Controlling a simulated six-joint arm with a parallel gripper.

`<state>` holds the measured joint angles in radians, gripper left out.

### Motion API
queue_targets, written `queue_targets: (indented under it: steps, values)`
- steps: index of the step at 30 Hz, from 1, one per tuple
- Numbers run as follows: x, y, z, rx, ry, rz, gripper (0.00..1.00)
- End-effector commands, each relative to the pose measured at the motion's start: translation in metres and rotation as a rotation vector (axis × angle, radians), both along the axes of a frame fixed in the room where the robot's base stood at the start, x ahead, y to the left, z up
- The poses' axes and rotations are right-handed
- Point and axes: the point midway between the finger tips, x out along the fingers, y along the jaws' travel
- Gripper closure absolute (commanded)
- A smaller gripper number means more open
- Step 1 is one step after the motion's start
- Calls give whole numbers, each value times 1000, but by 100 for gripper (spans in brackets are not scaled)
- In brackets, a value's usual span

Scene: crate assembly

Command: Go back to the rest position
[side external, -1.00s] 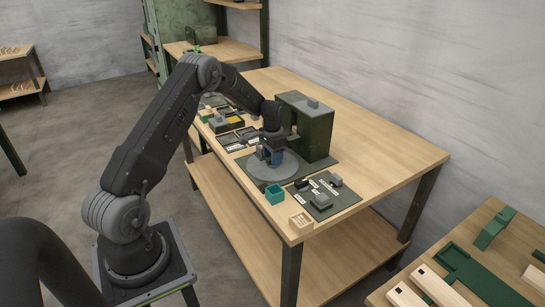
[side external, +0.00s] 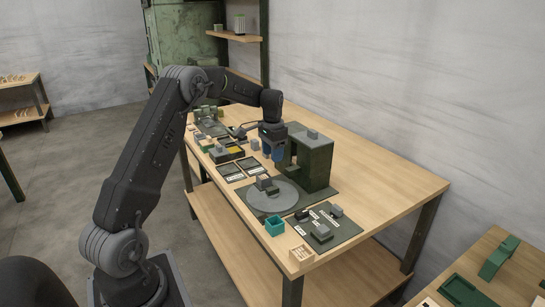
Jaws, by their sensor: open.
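My gripper (side external: 273,153) is in the side external view, above the wooden table and in front of the left part of the green block-shaped fixture (side external: 316,163). It points down, its blue-tipped fingers apart, with nothing visible between them. Below it and toward the front is a round grey plate (side external: 272,200) with a small dark grey part (side external: 266,184) on it. The gripper is clear of this part and higher. My arm is bent at the elbow and reaches out over the table.
A dark mat (side external: 330,232) with several grey parts lies at the front right. Beside it are a teal open box (side external: 275,226) and a small wooden crate (side external: 301,254). Several trays (side external: 232,171) line the left edge. The table's right side (side external: 385,180) is clear.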

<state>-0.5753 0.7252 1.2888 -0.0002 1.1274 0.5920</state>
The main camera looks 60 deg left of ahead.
Motion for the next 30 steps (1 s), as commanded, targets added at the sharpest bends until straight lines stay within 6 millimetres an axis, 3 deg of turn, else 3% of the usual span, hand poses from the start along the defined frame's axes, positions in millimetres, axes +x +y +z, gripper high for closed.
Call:
queue_targets:
  steps: [8, 11, 14, 21, 25, 30]
  values:
    - [0, -8, 9, 6, -10, -2, 51]
    - [-4, -30, 32, 20, -34, -4, 51]
    - [-14, -65, 65, 39, -75, -6, 51]
    - [-68, -156, 130, 67, -188, 0, 51]
    - [-107, -200, 151, 70, -254, 1, 51]
    - [-166, -246, 161, 58, -342, 4, 51]
